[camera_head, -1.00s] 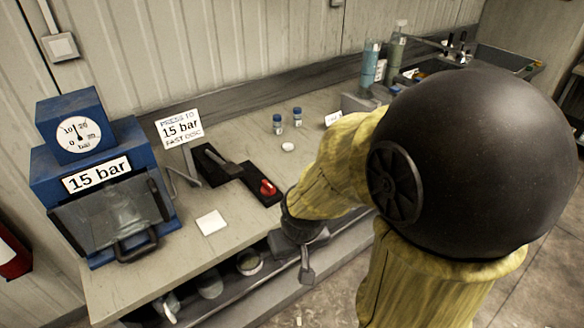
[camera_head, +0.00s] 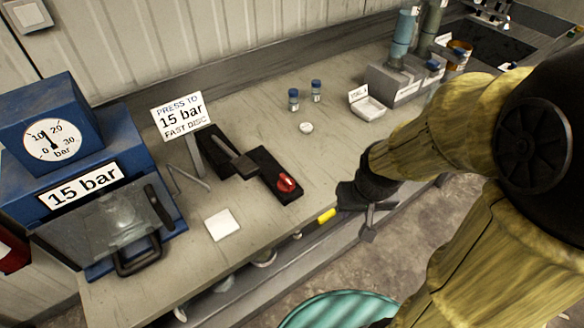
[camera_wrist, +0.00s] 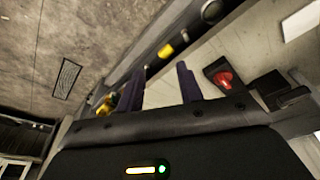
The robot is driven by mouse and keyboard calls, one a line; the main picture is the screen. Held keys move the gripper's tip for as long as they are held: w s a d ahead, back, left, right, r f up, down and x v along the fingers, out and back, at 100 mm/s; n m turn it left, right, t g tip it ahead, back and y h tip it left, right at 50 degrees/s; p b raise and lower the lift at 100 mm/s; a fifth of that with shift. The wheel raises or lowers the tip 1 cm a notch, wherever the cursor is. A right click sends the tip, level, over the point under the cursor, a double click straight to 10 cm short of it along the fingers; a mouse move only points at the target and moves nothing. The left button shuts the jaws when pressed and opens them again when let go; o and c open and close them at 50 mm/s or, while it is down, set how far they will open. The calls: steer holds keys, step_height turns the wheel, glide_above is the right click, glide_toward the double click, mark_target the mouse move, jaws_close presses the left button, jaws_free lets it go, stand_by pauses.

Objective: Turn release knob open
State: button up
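The red release knob (camera_head: 286,183) sits on the near right end of a black base plate (camera_head: 268,167) on the bench. In the wrist view the red knob (camera_wrist: 222,78) is right of my fingers, apart from them. My gripper (camera_head: 366,212) is at the bench's front edge, to the right of the knob and not touching it. In the wrist view my gripper (camera_wrist: 161,84) shows two dark fingers spread apart with nothing between them. A black lever (camera_head: 238,162) lies beside the knob's plate.
A blue press (camera_head: 100,150) with a round gauge (camera_head: 50,140) and a "15 bar" label stands at left. A sign (camera_head: 182,114) reads "PRESS TO 15 bar FAST DISC". A white square (camera_head: 222,224), blue-capped vials (camera_head: 293,98) and a white tray (camera_head: 370,106) are on the bench.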

steer(key=shift+o, duration=0.4)
steer(key=shift+s+a, duration=0.2)
steer(key=shift+s, duration=0.1)
steer(key=o, duration=0.4)
steer(key=shift+s+r, duration=0.1)
steer(key=shift+o, duration=1.2)
steer(key=shift+w+r, duration=0.1)
steer(key=shift+w, duration=0.2)
step_height(320, 180, up, 7)
steer(key=m+g, duration=0.3)
steer(key=m, duration=0.8)
glide_above(286, 179)
steer(key=shift+f, duration=0.25)
step_height(286, 179, down, 17)
steer(key=shift+f+p, duration=0.15)
steer(key=shift+p, duration=0.8)
steer(key=shift+c, duration=0.4)
